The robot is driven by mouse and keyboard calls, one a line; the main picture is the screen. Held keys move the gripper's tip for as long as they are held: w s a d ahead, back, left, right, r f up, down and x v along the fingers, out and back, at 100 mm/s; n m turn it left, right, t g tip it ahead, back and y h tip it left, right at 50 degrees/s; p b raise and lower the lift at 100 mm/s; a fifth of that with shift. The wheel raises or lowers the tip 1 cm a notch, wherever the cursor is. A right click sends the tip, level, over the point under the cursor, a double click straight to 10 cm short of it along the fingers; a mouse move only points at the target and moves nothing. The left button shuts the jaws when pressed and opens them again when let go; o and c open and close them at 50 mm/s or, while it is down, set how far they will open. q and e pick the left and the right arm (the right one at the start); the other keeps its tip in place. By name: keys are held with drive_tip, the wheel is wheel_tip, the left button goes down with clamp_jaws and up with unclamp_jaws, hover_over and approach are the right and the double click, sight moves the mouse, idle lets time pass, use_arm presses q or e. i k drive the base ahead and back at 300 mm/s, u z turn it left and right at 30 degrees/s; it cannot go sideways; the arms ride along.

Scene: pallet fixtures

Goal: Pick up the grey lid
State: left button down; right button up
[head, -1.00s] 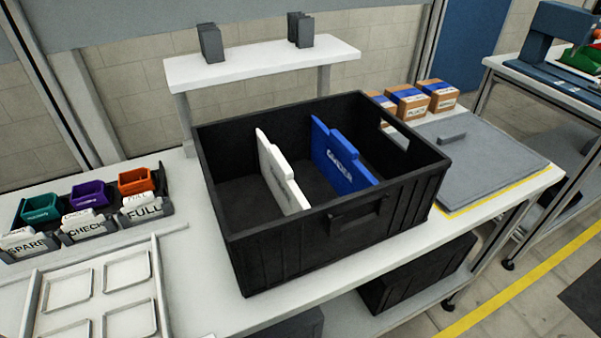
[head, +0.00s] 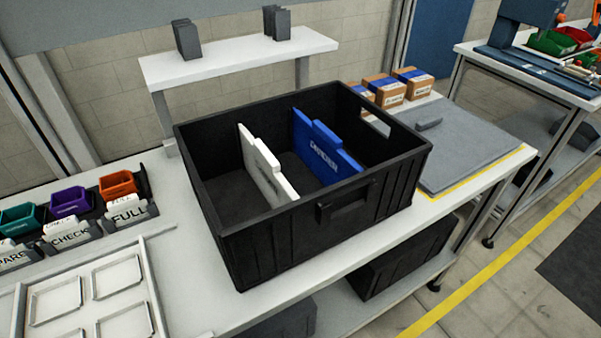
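The grey lid (head: 468,147) lies flat on the right part of the white bench, with a small raised grey handle (head: 429,124) near its left side. A yellow border shows along its front and right edges. The black crate (head: 330,225) stands open to the left of the lid and hides part of the bench beside it. Neither of my grippers shows in the head view.
A white divider (head: 268,168) and a blue divider (head: 322,150) stand in the crate. Several small boxes (head: 383,92) sit behind the lid. A raised white shelf (head: 240,60) stands behind the crate. Coloured bins (head: 70,202) and a white tray frame (head: 90,290) are at left.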

sight(463, 141)
drive_tip(key=z, duration=2.4)
drive_tip(key=i, duration=3.1)
drive_tip(key=u, duration=4.45)
